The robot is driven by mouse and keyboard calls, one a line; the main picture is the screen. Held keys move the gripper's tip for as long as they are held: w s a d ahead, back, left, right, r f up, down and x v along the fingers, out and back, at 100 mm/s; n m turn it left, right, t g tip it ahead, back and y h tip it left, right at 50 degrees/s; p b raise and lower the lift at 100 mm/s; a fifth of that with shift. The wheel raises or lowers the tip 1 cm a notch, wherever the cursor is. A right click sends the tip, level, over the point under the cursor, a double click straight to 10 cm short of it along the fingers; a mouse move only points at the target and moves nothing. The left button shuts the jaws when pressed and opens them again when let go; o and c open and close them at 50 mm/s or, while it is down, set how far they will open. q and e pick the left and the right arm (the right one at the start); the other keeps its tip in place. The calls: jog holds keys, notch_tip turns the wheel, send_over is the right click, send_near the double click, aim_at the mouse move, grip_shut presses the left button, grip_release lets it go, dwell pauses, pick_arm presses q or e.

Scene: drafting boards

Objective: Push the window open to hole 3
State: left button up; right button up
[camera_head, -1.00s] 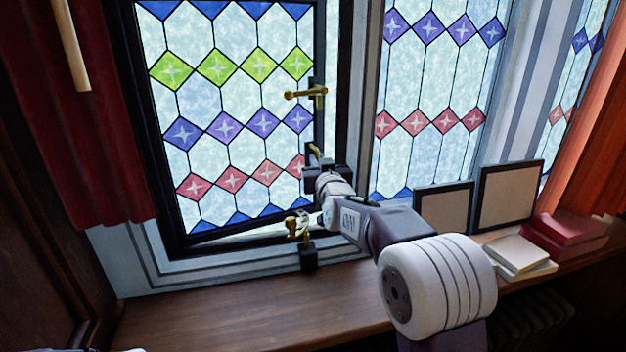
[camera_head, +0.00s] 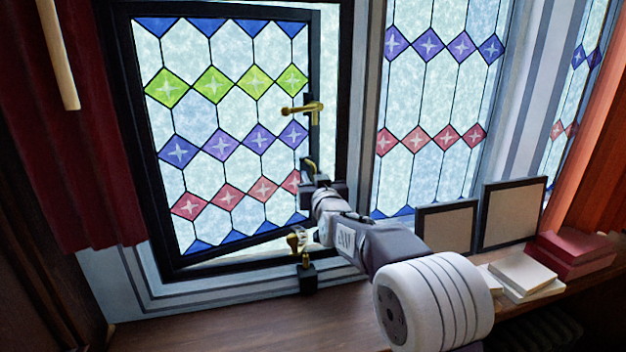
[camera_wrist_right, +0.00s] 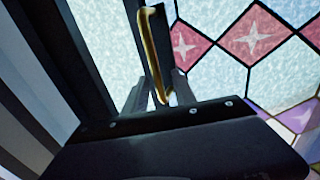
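The leaded stained-glass window sash (camera_head: 133,150), with its black frame, stands ajar at the left. Its bottom edge slants away from the outer frame. A brass lever handle (camera_head: 303,108) is on its right stile, with a smaller brass pull (camera_head: 311,165) below; the pull also shows in the right wrist view (camera_wrist_right: 152,50). My right gripper (camera_head: 318,184) is at the stile just below this pull; contact is unclear. Its fingers are mostly hidden. A brass stay piece (camera_head: 297,239) sits at the sash's bottom corner, above a black block (camera_head: 307,278) on the sill. Hole numbers are not readable. My left gripper is out of view.
The wooden sill (camera_head: 215,328) is clear at the front left. Two framed panels (camera_head: 447,229) (camera_head: 512,213), pale books (camera_head: 522,276) and red books (camera_head: 570,255) stand to the right.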

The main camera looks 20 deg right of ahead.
jog(key=s+b, duration=0.3)
jog(key=s, duration=0.5)
jog(key=shift+a+f, duration=0.2)
jog(key=shift+a, duration=0.2)
